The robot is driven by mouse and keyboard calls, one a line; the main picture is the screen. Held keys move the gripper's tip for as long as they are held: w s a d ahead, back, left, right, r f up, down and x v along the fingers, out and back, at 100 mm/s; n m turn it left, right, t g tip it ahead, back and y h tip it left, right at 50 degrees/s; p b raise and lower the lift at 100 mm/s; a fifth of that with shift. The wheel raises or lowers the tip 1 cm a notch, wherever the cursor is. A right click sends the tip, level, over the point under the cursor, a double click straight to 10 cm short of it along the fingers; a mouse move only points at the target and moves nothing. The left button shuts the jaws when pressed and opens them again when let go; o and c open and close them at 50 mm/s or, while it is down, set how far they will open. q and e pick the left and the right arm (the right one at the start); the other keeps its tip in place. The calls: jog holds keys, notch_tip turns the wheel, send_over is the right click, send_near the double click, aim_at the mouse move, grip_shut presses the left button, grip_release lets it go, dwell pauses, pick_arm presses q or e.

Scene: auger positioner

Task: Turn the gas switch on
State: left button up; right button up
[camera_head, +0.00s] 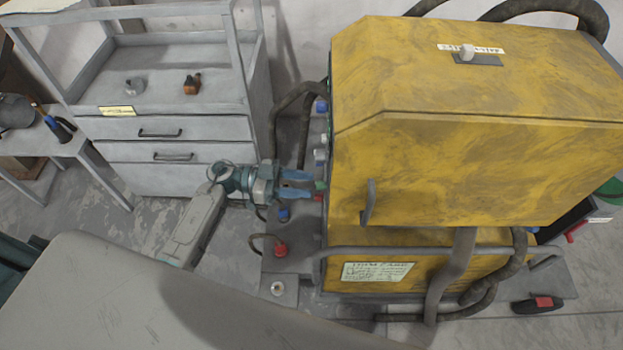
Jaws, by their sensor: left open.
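A white switch (467,52) on a grey plate sits on top of the yellow machine (480,90), beside a small label that is too small to read with certainty. Several small controls line the machine's left side, among them a white one (321,155), a blue one (321,106) and a green one (320,186). I cannot tell which control is the gas switch. My left gripper (308,184) is open and points right, its blue fingertips close to the green control. I cannot tell whether they touch it. My right gripper is out of view.
A red knob (281,250) and a blue knob (283,214) stand below my left gripper. A grey drawer cabinet (170,128) stands at the left with small items on its top. Thick hoses (545,10) run around the machine. A grey surface (180,310) fills the lower left.

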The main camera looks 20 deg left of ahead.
aim_at(321, 185)
pick_arm(q)
jog(key=shift+p+x, duration=0.3)
jog(key=shift+x, duration=1.05)
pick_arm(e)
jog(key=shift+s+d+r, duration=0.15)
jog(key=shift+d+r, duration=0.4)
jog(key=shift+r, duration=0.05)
pick_arm(q)
grip_shut()
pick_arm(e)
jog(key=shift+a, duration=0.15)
